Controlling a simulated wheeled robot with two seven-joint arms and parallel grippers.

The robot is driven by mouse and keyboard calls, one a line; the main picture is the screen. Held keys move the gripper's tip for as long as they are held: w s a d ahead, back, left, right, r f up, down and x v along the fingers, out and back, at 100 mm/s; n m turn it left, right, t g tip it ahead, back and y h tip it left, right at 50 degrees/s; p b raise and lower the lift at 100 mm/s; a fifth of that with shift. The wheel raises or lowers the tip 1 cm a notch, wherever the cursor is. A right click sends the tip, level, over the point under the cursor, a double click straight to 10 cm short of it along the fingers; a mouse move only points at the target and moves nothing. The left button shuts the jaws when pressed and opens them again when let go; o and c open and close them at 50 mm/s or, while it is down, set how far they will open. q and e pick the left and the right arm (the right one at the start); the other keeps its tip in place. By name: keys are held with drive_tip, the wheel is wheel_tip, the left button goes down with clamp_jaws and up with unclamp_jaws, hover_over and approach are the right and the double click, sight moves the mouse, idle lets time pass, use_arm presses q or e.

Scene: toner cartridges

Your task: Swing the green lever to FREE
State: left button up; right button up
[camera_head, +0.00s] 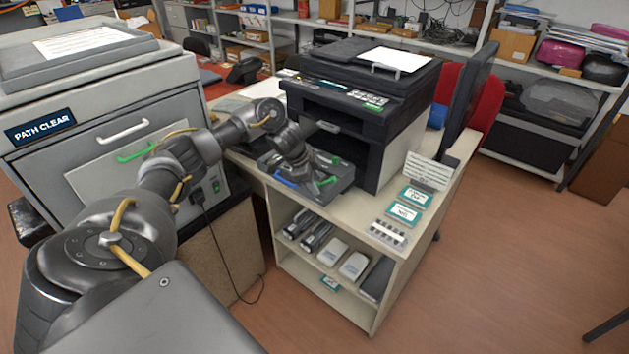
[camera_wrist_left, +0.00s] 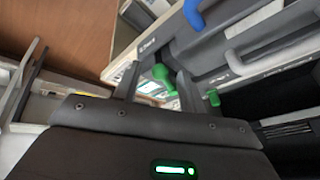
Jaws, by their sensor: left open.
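The green lever (camera_head: 327,181) is on the dark tray unit (camera_head: 345,182) pulled out at the front of the black printer (camera_head: 362,100). My left gripper (camera_head: 311,172) is over this unit and partly covers it. In the left wrist view the gripper (camera_wrist_left: 157,74) is open, and the lever's green knob (camera_wrist_left: 161,74) shows between its two fingers. I cannot tell whether a finger touches it. A second small green piece (camera_wrist_left: 213,98) is just right of the right finger. A small label (camera_wrist_left: 148,42) near the lever is too small to read. My right gripper is out of view.
A blue handle (camera_wrist_left: 193,14) is close to the gripper. A large grey machine (camera_head: 60,160) with a "PATH CLEAR" sign stands at the left. Teal-edged boxes (camera_head: 404,212) and a sign card (camera_head: 430,174) are on the cabinet's right side. Shelves below hold cartridges.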

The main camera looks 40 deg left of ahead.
use_arm(q)
clamp_jaws()
idle(0.3)
drive_tip(key=n+p, duration=0.1)
drive_tip(key=p, duration=0.1)
drive_tip(key=d+n+p, duration=0.1)
drive_tip(key=p, duration=0.2)
drive_tip(key=shift+s+d+r+y, duration=0.2)
drive_tip(key=shift+d+r+y, duration=0.1)
drive_tip(key=shift+y, duration=0.1)
drive_tip(key=shift+f+n+p, duration=0.1)
drive_tip(key=shift+n+p, duration=0.2)
drive_tip(key=shift+p, duration=0.2)
drive_tip(key=shift+d+f, duration=0.15)
drive_tip(key=shift+f, duration=0.05)
